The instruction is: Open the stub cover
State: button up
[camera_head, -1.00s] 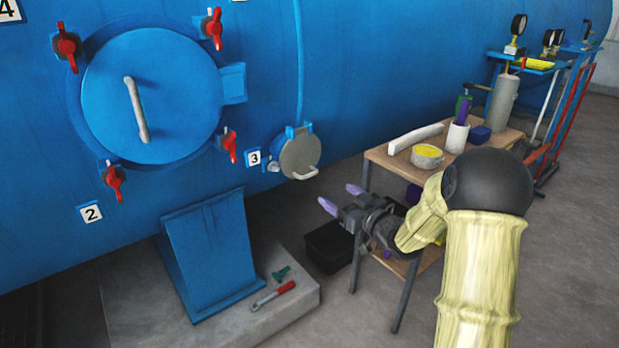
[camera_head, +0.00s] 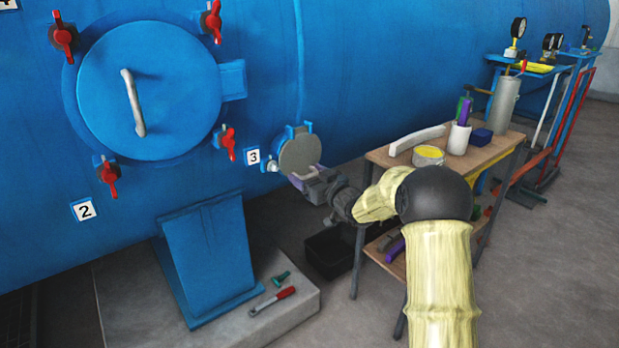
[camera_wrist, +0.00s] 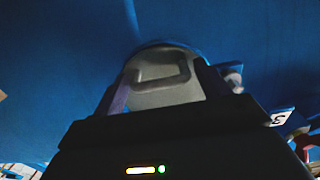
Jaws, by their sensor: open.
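The stub cover (camera_head: 299,153) is a round grey disc on a short stub on the blue vessel wall, beside the label 3. It looks closed. My gripper (camera_head: 305,177) is at its lower edge in the head view, with purple fingers. In the wrist view the cover (camera_wrist: 160,97) and its grey handle (camera_wrist: 163,82) show between the two open fingers of my gripper (camera_wrist: 162,88). The handle looks a little beyond the fingertips; I cannot tell whether they touch it. In the head view my gripper hides the handle.
A large round blue hatch (camera_head: 150,92) with red clamps is to the left. A black box (camera_head: 328,252) sits on the floor below. A red-handled tool (camera_head: 272,300) lies on the concrete plinth.

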jog(key=shift+c, duration=0.2)
jog(key=c, duration=1.1)
